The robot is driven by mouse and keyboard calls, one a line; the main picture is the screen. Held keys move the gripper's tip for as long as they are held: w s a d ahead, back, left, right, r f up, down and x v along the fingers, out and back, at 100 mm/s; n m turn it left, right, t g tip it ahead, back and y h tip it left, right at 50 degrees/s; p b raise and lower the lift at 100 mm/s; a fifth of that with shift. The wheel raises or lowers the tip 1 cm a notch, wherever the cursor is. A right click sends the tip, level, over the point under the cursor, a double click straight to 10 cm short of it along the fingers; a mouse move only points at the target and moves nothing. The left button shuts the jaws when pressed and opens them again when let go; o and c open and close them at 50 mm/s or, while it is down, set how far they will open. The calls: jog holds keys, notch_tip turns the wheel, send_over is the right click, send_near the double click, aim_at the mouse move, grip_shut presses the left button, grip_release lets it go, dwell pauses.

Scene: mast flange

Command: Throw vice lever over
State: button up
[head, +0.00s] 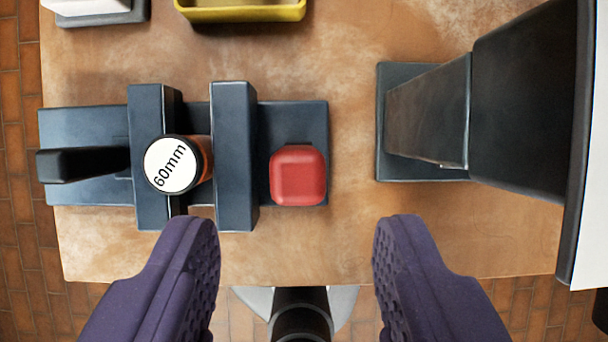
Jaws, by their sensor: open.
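A dark blue-grey vice (235,155) lies on the table at left centre, with two upright jaws. A round piece with a white top marked "60mm" (171,165) and an orange-brown side sits between the jaws; from above I cannot tell whether both touch it. A red rounded block (298,175), which looks like the lever's grip seen from above, is at the vice's right end. A black bar (84,164) sticks out at the left end. My gripper (297,228) is open and empty, its purple fingers below and either side of the red block in the picture.
A dark tapered post on a base plate (382,165) stands at right, rising towards the camera, with a white panel (592,170) at the edge. A yellow tray (240,12) and a white block (88,5) are at the top. The wooden table (345,75) is clear between vice and post.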

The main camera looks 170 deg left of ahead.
aim_at(297, 187)
jog(key=b+x, duration=0.2)
jog(key=x, duration=0.5)
jog(key=shift+r, duration=0.1)
jog(key=shift+c, duration=0.5)
grip_shut()
